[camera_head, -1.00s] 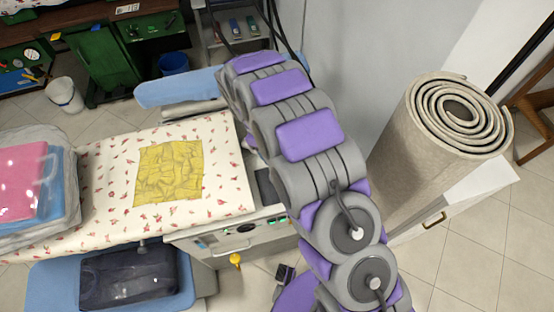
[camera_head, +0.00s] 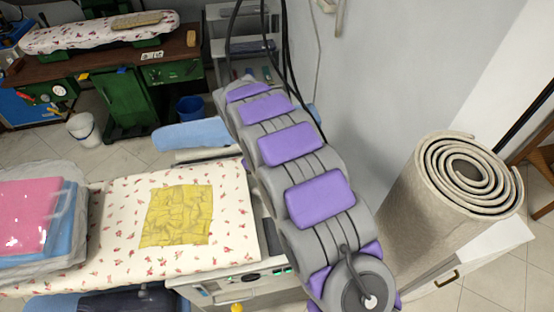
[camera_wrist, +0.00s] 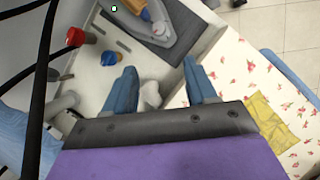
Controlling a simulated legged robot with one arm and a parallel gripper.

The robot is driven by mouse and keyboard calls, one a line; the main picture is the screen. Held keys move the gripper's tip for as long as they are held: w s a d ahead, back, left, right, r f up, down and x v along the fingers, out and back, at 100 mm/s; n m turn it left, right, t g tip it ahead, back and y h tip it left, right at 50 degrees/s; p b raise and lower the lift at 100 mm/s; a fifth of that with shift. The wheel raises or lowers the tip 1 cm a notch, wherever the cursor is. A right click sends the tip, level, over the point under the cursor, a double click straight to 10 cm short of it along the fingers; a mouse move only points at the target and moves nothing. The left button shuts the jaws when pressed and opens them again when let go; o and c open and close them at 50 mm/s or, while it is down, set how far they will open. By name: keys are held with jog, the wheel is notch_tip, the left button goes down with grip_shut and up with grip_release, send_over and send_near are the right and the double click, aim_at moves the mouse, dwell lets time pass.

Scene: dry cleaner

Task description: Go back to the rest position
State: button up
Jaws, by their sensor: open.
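My gripper (camera_wrist: 160,88) shows in the wrist view with its two blue fingers apart and nothing between them. It hangs over the end of the ironing station, beside the flowered ironing board (camera_head: 110,207). In the head view my grey and purple arm stretches away past the board's right end, and the gripper itself is hidden behind it. A yellow cloth (camera_head: 177,215) lies flat on the board; it also shows at the right of the wrist view (camera_wrist: 278,124). An iron (camera_wrist: 150,25) rests on its stand at the top of the wrist view, apart from the fingers.
Folded pink and blue items in clear plastic (camera_head: 35,220) lie at the board's left end. Black hoses (camera_wrist: 42,90) hang close to the gripper. A blue bin (camera_head: 190,108) stands behind.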

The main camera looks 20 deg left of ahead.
jog(key=s+d+r+m+y+b, duration=0.1)
jog(key=s+d+r+m, duration=0.1)
jog(key=d+r, duration=0.35)
jog(key=s+d+r+m, duration=0.2)
jog(key=d+m, duration=0.1)
jog(key=d, duration=0.6)
jog(key=s+d+r+m+y+b, duration=0.1)
jog(key=s+d+r+m, duration=0.2)
jog(key=d, duration=0.4)
jog(key=s+d+m+y, duration=0.1)
jog(key=s+d+m, duration=0.2)
jog(key=s+d, duration=0.3)
jog(key=s+d+r+m+y+b, duration=0.1)
jog(key=s+d+m, duration=0.3)
jog(key=s, duration=1.1)
jog(key=shift+s+d+g, duration=0.3)
jog(key=shift+s+d, duration=0.1)
jog(key=shift+d, duration=0.45)
jog(key=shift+r, duration=0.1)
